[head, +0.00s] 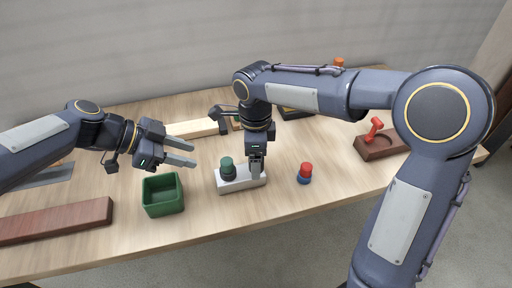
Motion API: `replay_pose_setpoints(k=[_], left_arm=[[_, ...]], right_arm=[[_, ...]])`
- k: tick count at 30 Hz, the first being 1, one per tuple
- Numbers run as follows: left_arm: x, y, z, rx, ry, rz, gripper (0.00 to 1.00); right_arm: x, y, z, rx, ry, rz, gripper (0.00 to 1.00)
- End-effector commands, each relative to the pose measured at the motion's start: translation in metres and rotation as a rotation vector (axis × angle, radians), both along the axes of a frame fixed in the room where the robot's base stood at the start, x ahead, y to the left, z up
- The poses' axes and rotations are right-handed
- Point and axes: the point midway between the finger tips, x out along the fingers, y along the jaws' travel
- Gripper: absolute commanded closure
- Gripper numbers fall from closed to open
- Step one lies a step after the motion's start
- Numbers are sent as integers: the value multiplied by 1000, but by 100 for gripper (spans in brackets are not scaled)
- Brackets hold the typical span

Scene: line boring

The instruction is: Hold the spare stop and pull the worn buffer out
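A pale block (240,184), seemingly the stop, lies on the table at the middle. A dark green, knob-like piece (227,166), perhaps the worn buffer, stands upright in its left part. My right gripper (256,176) points down at the block's right end, with its fingers against or around it; whether they are closed on it I cannot tell. My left gripper (194,154) is open and empty, left of the green piece and above the table, its fingers pointing right.
A green open box (163,206) stands below my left gripper. A red and blue piece (305,173) stands right of the block. A brown holder (382,146) with a red piece (375,128) is further right. A reddish-brown plank (55,221) lies at left.

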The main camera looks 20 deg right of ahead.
Motion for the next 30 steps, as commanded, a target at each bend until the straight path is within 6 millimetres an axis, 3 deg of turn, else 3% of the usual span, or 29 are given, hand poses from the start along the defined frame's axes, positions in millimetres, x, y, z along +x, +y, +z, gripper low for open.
replay_pose_setpoints(k=[9,21,30], left_arm=[[0,0,0,0,0,0,64],[0,0,0,0,0,0,64],[0,0,0,0,0,0,64]], right_arm=[[-1,-1,-46,0,2,1,14],[-1,0,-55,1,0,1,14],[0,0,-55,1,0,1,51]])
